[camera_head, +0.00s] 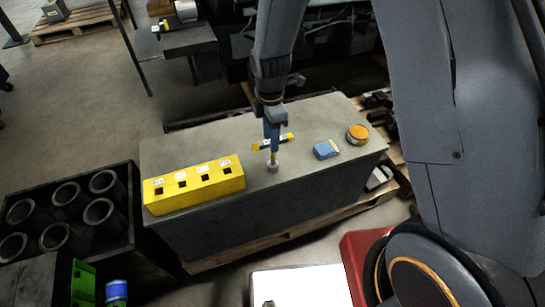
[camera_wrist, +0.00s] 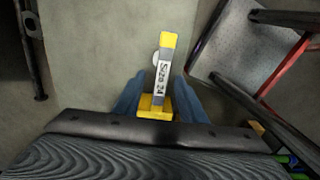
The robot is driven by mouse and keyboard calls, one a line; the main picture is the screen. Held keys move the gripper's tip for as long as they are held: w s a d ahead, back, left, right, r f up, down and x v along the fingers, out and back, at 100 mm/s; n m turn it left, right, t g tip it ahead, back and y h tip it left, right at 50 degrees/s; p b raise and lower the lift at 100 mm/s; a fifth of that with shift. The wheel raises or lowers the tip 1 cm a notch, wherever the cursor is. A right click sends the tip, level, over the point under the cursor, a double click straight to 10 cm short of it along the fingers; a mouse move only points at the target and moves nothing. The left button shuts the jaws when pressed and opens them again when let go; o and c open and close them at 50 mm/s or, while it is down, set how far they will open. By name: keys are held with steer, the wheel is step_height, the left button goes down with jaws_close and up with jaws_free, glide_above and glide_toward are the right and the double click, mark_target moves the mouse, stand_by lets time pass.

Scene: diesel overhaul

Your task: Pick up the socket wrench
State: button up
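The socket wrench (camera_head: 274,152) is upright over the grey worktop, a T shape with a yellow-ended crossbar and a grey socket at its lower end. I cannot tell whether the socket touches the worktop. My gripper (camera_head: 272,136) comes down from above, its blue fingers at the crossbar. In the wrist view, the wrench (camera_wrist: 162,70) shows a grey bar labelled "Size 24". Its yellow near part sits between the fingertips of my gripper (camera_wrist: 156,98), with no clear gap on either side. The fingers look closed on it.
A yellow block (camera_head: 196,185) with several square holes lies on the left of the worktop (camera_head: 225,149). A blue box (camera_head: 326,149) and an orange-topped round tin (camera_head: 357,134) stand to the right. A dark crate (camera_head: 127,232) of cylinders is at lower left.

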steer(key=p, duration=0.2)
glide_above(273, 163)
steer(key=shift+w+f, duration=0.2)
steer(key=shift+f, duration=1.4)
steer(key=shift+w+f, duration=0.15)
steer(key=shift+f, duration=1.4)
jaws_close()
